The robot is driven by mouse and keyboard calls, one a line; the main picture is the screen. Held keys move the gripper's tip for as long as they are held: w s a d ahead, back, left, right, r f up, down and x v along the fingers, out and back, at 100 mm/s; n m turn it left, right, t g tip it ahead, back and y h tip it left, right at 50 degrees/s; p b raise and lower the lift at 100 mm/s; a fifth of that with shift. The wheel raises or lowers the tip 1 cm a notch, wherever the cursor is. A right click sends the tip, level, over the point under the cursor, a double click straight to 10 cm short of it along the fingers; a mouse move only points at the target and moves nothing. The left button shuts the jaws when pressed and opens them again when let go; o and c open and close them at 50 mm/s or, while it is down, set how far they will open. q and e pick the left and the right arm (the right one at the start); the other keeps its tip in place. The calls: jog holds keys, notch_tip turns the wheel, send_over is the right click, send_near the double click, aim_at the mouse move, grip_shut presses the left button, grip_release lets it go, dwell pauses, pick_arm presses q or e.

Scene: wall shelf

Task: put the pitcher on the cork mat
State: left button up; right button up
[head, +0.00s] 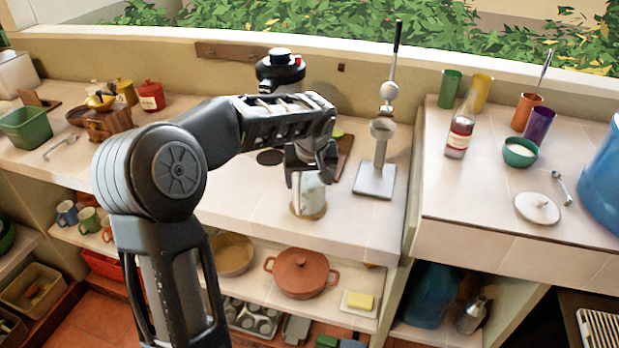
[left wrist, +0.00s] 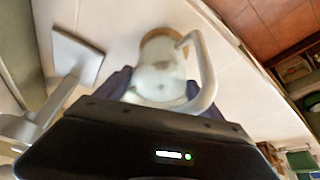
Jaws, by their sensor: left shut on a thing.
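The pale pitcher (head: 309,196) is near the front edge of the middle counter. My left gripper (head: 308,172) is shut on it from above; the jaws partly hide its upper part. In the left wrist view the pitcher (left wrist: 158,78) sits between the fingers (left wrist: 158,92), with its white handle on the right. The round cork mat (head: 321,213) is at the pitcher's base, mostly covered by it. Its tan rim also shows past the pitcher in the left wrist view (left wrist: 152,36). I cannot tell whether the base touches the mat. My right gripper is not in view.
A metal stand with a lever (head: 376,180) is close to the right of the pitcher. A dark appliance (head: 280,70) is behind my arm. A bottle (head: 460,130) and cups stand on the higher right counter. Bare counter lies left of the pitcher.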

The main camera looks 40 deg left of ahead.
pick_arm(q)
jog(key=shift+f, duration=0.1)
jog(key=o, duration=2.1)
jog(key=b+v, duration=0.1)
jog(key=v, duration=1.1)
jog(key=shift+w+a, duration=0.1)
